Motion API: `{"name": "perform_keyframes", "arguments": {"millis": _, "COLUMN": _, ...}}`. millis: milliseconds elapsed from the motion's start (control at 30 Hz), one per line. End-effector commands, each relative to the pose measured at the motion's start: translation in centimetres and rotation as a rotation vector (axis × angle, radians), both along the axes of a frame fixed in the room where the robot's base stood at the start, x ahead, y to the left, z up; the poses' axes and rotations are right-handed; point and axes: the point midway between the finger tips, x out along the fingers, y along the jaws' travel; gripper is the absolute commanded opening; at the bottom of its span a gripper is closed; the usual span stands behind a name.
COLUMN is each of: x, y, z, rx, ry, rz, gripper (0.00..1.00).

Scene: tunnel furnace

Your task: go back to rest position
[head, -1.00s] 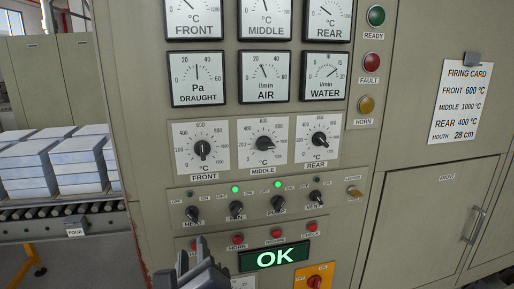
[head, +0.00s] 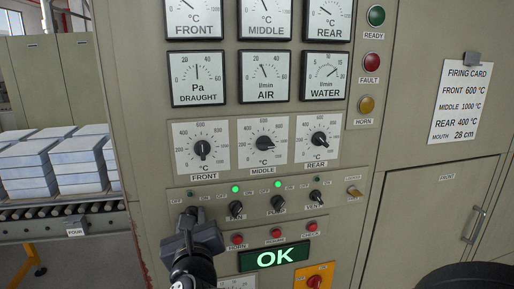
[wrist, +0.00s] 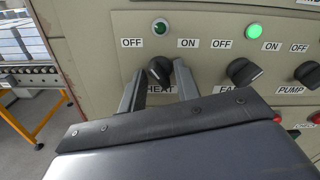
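My gripper (head: 190,213) is low in the head view, in front of the HEAT knob at the left end of the switch row, and hides most of that knob. In the wrist view my gripper (wrist: 160,82) has its two fingers apart, one on each side of the black HEAT knob (wrist: 159,70). Narrow gaps seem to show beside the knob; whether either finger touches it I cannot tell. The knob is tilted between its OFF and ON labels. The HEAT lamp (wrist: 160,26) above it is dark.
The FAN knob (wrist: 242,72) is close on the right, with its green lamp (wrist: 254,31) lit. The PUMP lamp (head: 278,185) is also lit. Red buttons and a green OK display (head: 274,257) sit below. A roller conveyor (head: 20,214) carries blocks at left.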

Motion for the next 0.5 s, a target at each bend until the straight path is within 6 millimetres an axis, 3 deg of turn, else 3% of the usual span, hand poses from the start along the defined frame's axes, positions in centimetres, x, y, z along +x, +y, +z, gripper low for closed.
{"name": "perform_keyframes", "arguments": {"millis": 500, "x": -0.04, "y": 0.02, "z": -0.04, "rx": 0.451, "ry": 0.11, "rz": 0.001, "gripper": 0.31}}
